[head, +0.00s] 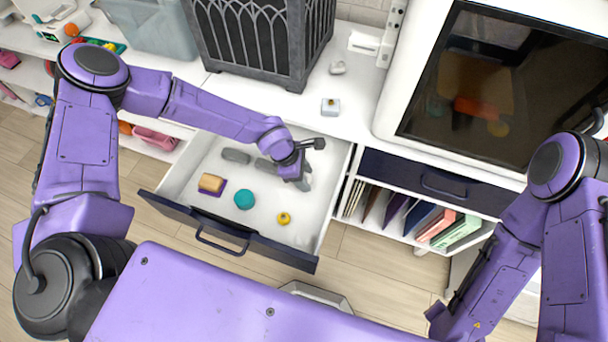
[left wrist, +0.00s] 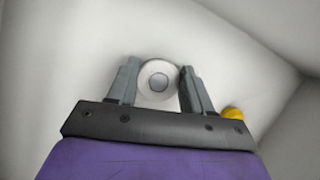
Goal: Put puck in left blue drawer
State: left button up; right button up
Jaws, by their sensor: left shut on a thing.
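The left blue drawer (head: 222,240) is pulled open, with a dark blue front and a white inside. My left gripper (head: 303,183) is over the right part of this drawer, pointing down into it. In the left wrist view my left gripper (left wrist: 158,88) is shut on the puck (left wrist: 158,78), a pale round disc with a grey centre, held between its fingers. In the head view the puck cannot be made out behind the gripper. I cannot tell whether the puck touches the drawer floor. My right gripper is not in view; only my right arm shows.
In the drawer lie a teal round thing (head: 244,199), a yellow thing (head: 284,218), a tan block (head: 211,182) and a grey piece (head: 236,156). The right drawer (head: 435,183) is shut above a shelf of folders. A small box (head: 331,107) stands on the counter.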

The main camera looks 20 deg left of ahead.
pick_arm(q)
jog(key=shift+f, duration=0.1)
jog(key=o, duration=1.1)
jog(key=v, duration=1.2)
jog(key=shift+p, duration=0.35)
jog(key=shift+r, duration=0.2)
